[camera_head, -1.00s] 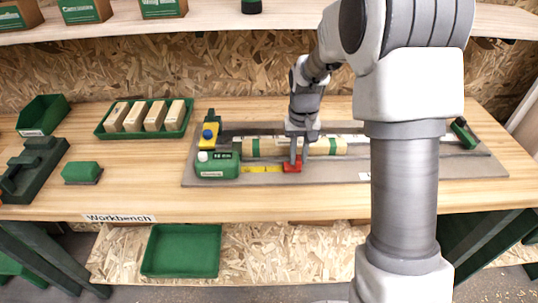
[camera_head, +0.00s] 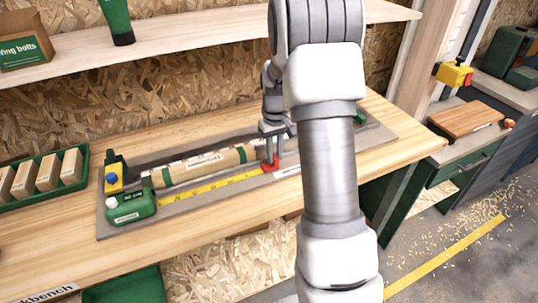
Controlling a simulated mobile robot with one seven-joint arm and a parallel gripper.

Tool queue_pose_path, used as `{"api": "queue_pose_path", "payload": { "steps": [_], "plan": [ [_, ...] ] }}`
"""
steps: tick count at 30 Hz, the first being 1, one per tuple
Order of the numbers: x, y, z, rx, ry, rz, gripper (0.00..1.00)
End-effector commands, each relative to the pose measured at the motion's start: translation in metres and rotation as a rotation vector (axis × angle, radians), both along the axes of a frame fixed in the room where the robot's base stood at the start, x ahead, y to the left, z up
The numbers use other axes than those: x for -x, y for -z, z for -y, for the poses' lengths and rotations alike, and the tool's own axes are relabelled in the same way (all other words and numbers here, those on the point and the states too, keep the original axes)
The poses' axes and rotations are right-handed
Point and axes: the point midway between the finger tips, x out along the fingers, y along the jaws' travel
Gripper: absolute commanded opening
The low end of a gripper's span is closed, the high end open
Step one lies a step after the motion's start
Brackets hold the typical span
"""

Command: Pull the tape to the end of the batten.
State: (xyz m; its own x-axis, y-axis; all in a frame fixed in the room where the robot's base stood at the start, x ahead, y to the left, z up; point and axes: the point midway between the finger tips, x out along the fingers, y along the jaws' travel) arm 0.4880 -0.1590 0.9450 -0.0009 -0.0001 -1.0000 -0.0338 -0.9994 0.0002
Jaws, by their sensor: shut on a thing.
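The green tape case (camera_head: 130,206) sits at the left end of the grey board (camera_head: 112,231). The yellow tape (camera_head: 212,185) runs out of it to the right along the front of the batten (camera_head: 200,166), a pale wooden bar with green bands. The tape ends in a red hook tab (camera_head: 270,164). My gripper (camera_head: 271,158) is shut on the red tab, near the right part of the batten. My arm hides the batten's right end.
A yellow and green clamp with a blue knob (camera_head: 114,176) stands at the board's left end. A green tray of wooden blocks (camera_head: 45,186) lies to the left. A shelf (camera_head: 200,35) runs above the bench. A side bench with a wooden board (camera_head: 466,118) stands at right.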

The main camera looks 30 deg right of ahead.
Motion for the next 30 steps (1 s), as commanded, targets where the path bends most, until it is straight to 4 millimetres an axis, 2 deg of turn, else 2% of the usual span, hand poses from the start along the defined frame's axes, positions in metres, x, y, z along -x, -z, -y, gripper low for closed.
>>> {"api": "queue_pose_path", "payload": {
  "steps": [6, 7, 12, 23, 26, 30],
  "plan": [
    [-0.001, -0.001, 0.0, 0.001, 0.001, 0.003, 0.0],
    [-0.001, -0.001, 0.0, 0.001, 0.001, 0.003, 0.25],
    [-0.001, 0.0, 0.0, 0.001, 0.001, 0.002, 0.53],
    [-0.001, -0.005, 0.0, 0.0, 0.0, 0.003, 0.53],
    [-0.001, -0.018, 0.0, 0.001, 0.0, 0.004, 0.53],
    [-0.001, -0.048, 0.0, 0.002, 0.001, 0.006, 0.53]
  ]
}}
